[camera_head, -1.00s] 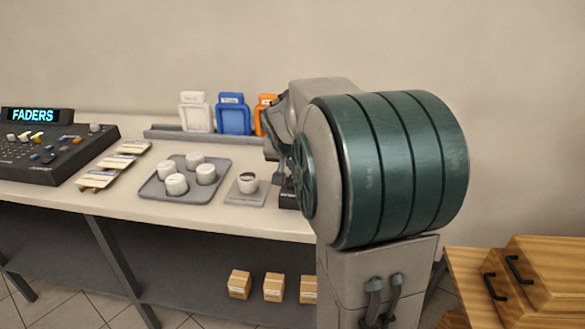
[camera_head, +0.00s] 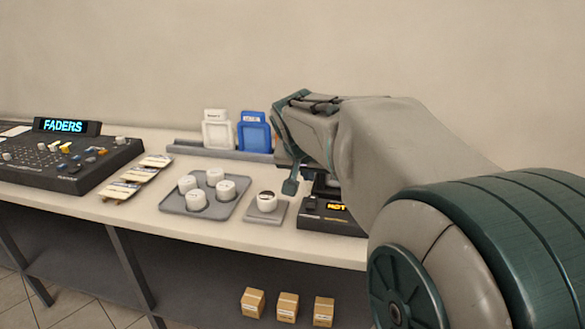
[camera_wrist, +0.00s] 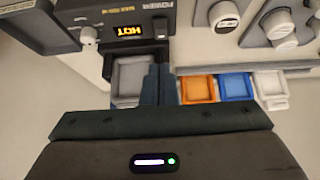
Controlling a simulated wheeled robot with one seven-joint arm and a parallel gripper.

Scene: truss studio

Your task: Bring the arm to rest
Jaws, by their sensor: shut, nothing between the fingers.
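My gripper (camera_head: 290,186) hangs over the table, right of the single white knob-like piece on its small grey plate. In the wrist view my gripper (camera_wrist: 158,74) has its two dark fingers together, with nothing between them. My forearm reaches in from the right in the head view and hides part of the table behind it. A dark machine (camera_head: 325,216) with a lit orange display stands beside and partly behind the gripper. In the wrist view the machine's display (camera_wrist: 131,31) reads HOT, and a grey square frame (camera_wrist: 131,75) shows below it.
A grey tray (camera_head: 172,206) holds several white round pieces. White (camera_head: 217,131) and blue (camera_head: 254,133) frames stand in a rack behind; an orange frame (camera_wrist: 198,89) shows in the wrist view. A mixer (camera_head: 70,160) is left. Small boxes (camera_head: 288,307) sit below.

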